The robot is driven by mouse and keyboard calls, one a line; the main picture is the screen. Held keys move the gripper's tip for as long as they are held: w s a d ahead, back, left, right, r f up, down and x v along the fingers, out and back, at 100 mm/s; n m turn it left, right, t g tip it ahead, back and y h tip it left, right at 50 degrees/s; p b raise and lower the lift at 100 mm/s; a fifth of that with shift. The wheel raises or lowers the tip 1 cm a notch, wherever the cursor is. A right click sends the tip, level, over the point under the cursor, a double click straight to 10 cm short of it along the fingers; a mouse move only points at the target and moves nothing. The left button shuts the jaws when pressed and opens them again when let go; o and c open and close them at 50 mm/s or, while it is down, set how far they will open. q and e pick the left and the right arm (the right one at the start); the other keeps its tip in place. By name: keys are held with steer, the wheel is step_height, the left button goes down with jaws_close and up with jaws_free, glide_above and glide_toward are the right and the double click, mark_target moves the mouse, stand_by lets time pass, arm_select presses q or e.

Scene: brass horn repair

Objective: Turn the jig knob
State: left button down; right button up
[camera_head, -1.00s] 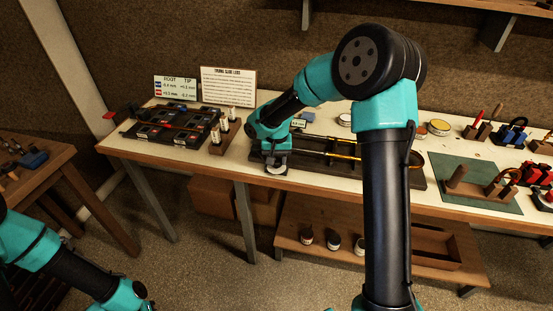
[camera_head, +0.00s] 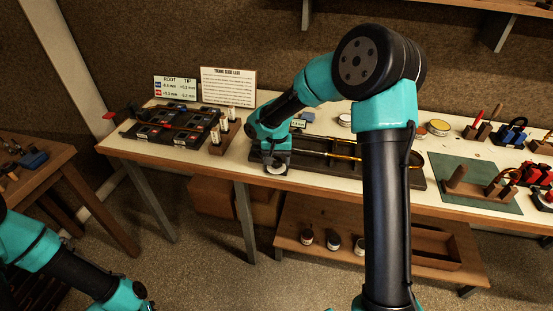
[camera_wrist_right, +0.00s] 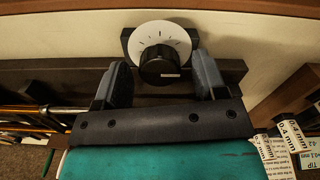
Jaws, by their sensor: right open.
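The jig knob (camera_wrist_right: 158,64) is a black round knob in front of a white dial (camera_wrist_right: 180,37) with tick marks. In the head view the white dial (camera_head: 276,169) shows at the front left end of the long dark jig (camera_head: 420,182); the knob itself is hidden there by my gripper. My right gripper (camera_wrist_right: 160,80) is open, with one grey finger on each side of the knob. Gaps show between the fingers and the knob. In the head view my right gripper (camera_head: 277,157) is at the dial. My left arm shows at the lower left, its gripper out of sight.
A dark tray of parts (camera_head: 180,141) and a small wooden block with white-capped bottles (camera_head: 217,146) stand left of the jig. Two printed cards (camera_head: 228,86) stand behind. A green mat (camera_head: 450,165) with wooden tools lies to the right. The jig holds brass tubes (camera_head: 345,157).

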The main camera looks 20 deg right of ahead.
mark_target(276, 160)
step_height(276, 160, up, 18)
steer(key=shift+f, duration=0.25)
stand_by(0.4)
steer(key=shift+f, duration=0.1)
stand_by(0.3)
